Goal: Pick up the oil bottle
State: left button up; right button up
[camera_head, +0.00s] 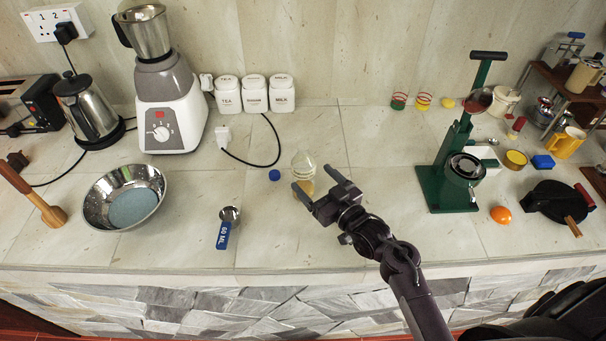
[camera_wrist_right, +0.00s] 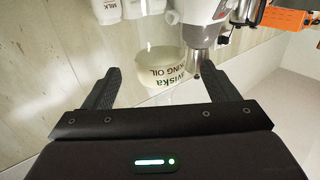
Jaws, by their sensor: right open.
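The oil bottle (camera_head: 304,162) stands upright on the counter, clear with yellowish oil in its lower part. In the right wrist view the bottle (camera_wrist_right: 162,68) shows its label reading "KING OIL", seen between and beyond the fingers. My right gripper (camera_head: 318,192) is open. Its fingers reach to the bottle's near side in the head view and hide part of its lower body. In the wrist view the right gripper (camera_wrist_right: 166,88) has its fingers on either side of the bottle's image. I cannot tell whether they touch it. My left gripper is not in view.
A blue cap (camera_head: 274,175) lies left of the bottle. A blue-handled measuring cup (camera_head: 224,232) and a steel bowl (camera_head: 98,205) are further left. A blender (camera_head: 168,105) and white canisters (camera_head: 254,98) stand behind. A green press (camera_head: 432,185) stands right. Counter between bottle and press is mostly clear.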

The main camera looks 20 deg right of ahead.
aim_at(311, 176)
jog(key=p+x, duration=0.1)
jog(key=x, duration=0.4)
jog(key=shift+w, duration=0.25)
jog(key=shift+s, duration=0.1)
jog(key=shift+c, duration=0.6)
jog(key=c, duration=1)
